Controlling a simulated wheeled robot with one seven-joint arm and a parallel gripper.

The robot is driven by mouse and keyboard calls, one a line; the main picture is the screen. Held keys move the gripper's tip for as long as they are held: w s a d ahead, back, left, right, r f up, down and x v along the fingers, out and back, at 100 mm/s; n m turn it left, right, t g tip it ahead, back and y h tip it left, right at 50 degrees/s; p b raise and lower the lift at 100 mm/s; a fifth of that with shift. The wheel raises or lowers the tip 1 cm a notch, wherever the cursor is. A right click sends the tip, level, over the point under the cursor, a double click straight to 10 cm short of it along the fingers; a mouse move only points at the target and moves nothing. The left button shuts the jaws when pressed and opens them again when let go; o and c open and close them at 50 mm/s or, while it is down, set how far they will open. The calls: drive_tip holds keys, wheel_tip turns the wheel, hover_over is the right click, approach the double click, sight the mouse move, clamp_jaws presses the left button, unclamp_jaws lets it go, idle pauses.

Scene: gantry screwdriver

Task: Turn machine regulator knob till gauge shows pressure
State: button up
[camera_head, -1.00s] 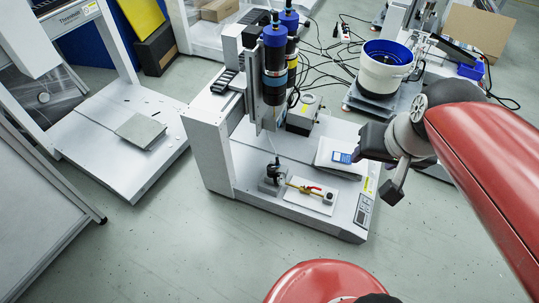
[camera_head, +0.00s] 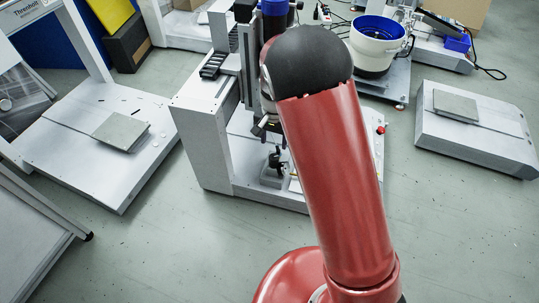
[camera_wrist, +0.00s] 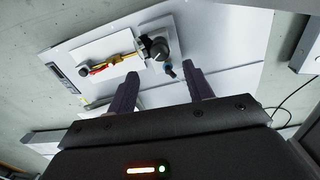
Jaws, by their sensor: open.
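The gantry screwdriver machine (camera_head: 200,150) stands in the middle of the head view, its front right part hidden by my arm. A dark round regulator knob (camera_wrist: 157,48) shows in the wrist view, on a grey block at the end of a red and yellow fitting (camera_wrist: 108,65) on a white plate. The black regulator (camera_head: 275,160) also shows in the head view, just left of my arm. My gripper (camera_wrist: 163,88) is open and empty, its two fingers apart, pointing towards the knob without touching it. I cannot make out a gauge reading.
Machine bases with flat plates stand at the left (camera_head: 110,140) and right (camera_head: 470,125). A white bowl with a blue rim (camera_head: 378,45) stands behind my arm. Cables lie on the floor at the back.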

sight(274, 157)
wheel_tip(274, 157, down, 8)
drive_tip(key=shift+r+b, duration=0.1)
drive_tip(key=shift+b, duration=0.7)
drive_tip(key=shift+c, duration=0.2)
drive_tip(key=c, duration=0.9)
drive_tip(key=shift+n, duration=0.4)
drive_tip(key=n, duration=0.5)
drive_tip(key=shift+n, duration=0.4)
drive_tip(key=o, duration=0.9)
